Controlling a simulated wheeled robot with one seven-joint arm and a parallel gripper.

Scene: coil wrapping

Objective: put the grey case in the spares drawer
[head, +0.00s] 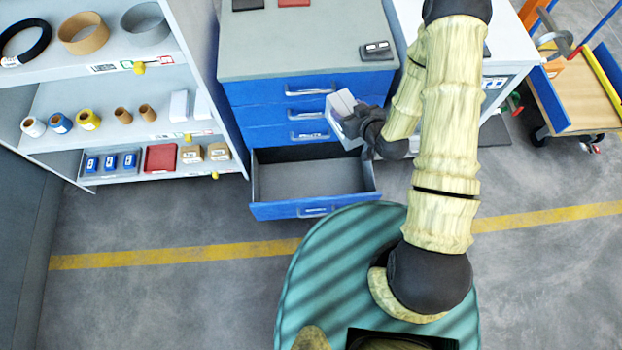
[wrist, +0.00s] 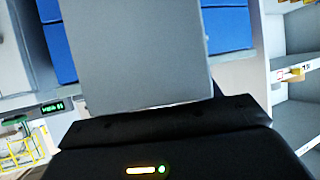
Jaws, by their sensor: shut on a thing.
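The grey case (head: 342,104) is held up in my gripper (head: 360,122), in front of the blue drawer unit. It also fills the upper middle of the wrist view (wrist: 135,55), where the dark body of my gripper (wrist: 165,120) is below it. The jaws are shut on the case; the fingertips are mostly hidden. The lowest drawer (head: 275,211) is pulled out, and its visible inside is empty. The case appears above this drawer's right rear part, apart from it. Whether this is the spares drawer cannot be read from its label.
The upper drawers (head: 262,92) are shut. A dark grey item (head: 376,51) lies on the grey cabinet top (head: 300,45). Shelves (head: 60,100) with rolls, a red box (head: 160,158) and small boxes stand at left. A cart (head: 570,100) stands at right. Floor in front of the shelves is clear.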

